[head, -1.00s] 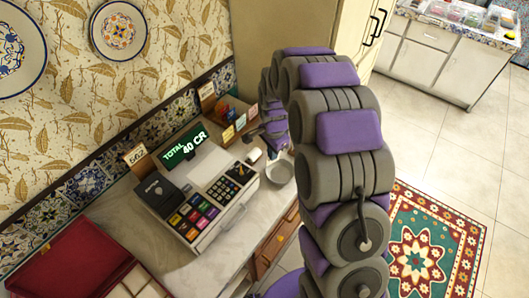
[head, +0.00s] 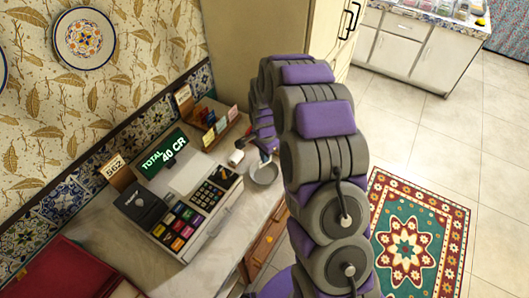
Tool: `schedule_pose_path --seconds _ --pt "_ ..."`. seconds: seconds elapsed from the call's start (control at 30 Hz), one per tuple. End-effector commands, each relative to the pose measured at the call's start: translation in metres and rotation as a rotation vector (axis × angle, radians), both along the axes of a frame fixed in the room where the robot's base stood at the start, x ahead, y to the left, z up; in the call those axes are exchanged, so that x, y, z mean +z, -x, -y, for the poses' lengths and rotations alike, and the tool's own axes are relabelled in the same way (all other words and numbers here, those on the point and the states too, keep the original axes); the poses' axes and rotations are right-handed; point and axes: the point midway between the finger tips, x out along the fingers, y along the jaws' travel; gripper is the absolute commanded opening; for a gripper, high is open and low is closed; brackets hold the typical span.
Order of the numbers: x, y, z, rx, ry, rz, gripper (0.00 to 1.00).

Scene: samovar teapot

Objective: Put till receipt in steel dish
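The steel dish (head: 265,175) is a small round grey bowl on the counter, right of the cash register. My gripper (head: 263,153) is low at the dish's far side, partly hidden behind my arm. I cannot tell whether it touches the dish, or whether its fingers are open or shut. A small white object (head: 236,158) lies on the counter just left of the gripper. I cannot tell whether it is the till receipt, and I see no other clear receipt.
The cash register (head: 192,205), with its lit total display (head: 163,152), fills the middle of the counter (head: 118,243). A card rack (head: 219,130) stands behind the dish. A red case (head: 62,272) is at lower left. A patterned rug (head: 418,240) lies on the floor at right.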

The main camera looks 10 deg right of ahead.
Motion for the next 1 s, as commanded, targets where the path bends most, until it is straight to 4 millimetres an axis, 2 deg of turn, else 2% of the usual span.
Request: schedule_pose_path --seconds 0.5,1.0 --pt "-0.045 0.001 0.0 0.001 0.0 -0.002 0.0" --pt "-0.049 0.0 0.0 0.001 0.0 0.0 0.0"
